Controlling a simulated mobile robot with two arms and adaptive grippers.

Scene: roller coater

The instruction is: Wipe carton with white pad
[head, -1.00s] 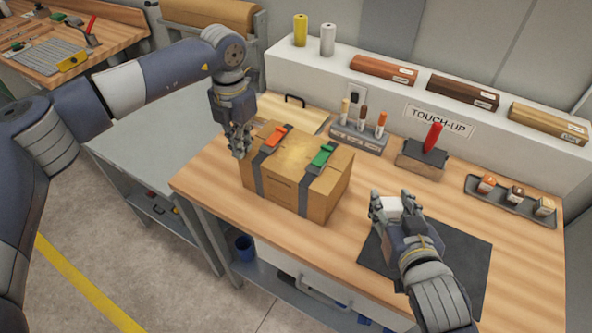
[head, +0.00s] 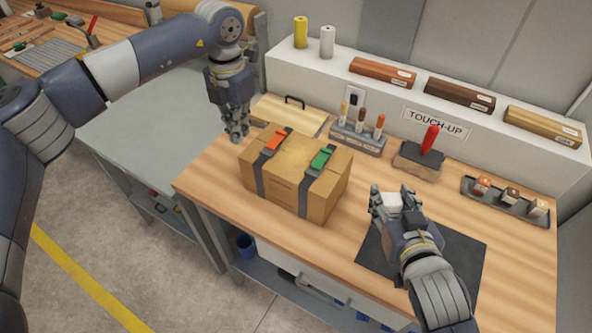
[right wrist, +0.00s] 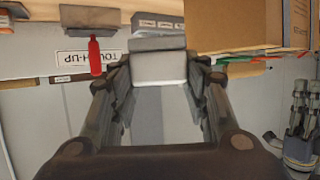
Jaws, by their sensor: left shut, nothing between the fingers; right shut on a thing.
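The cardboard carton (head: 286,188) stands on the wooden workbench in the head view, closed with two dark straps. One strap has an orange buckle (head: 274,139), the other a green buckle (head: 320,158). My right gripper (head: 391,198) is shut on the white pad (head: 393,199), held above the bench to the right of the carton. The pad (right wrist: 160,68) also shows between the fingers in the right wrist view, with the carton (right wrist: 232,28) beside it. My left gripper (head: 237,136) is shut and empty, just beyond the carton's left back corner and apart from it.
A dark mat (head: 456,262) lies under my right arm. A shelf with wood samples (head: 382,72) runs along the back.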

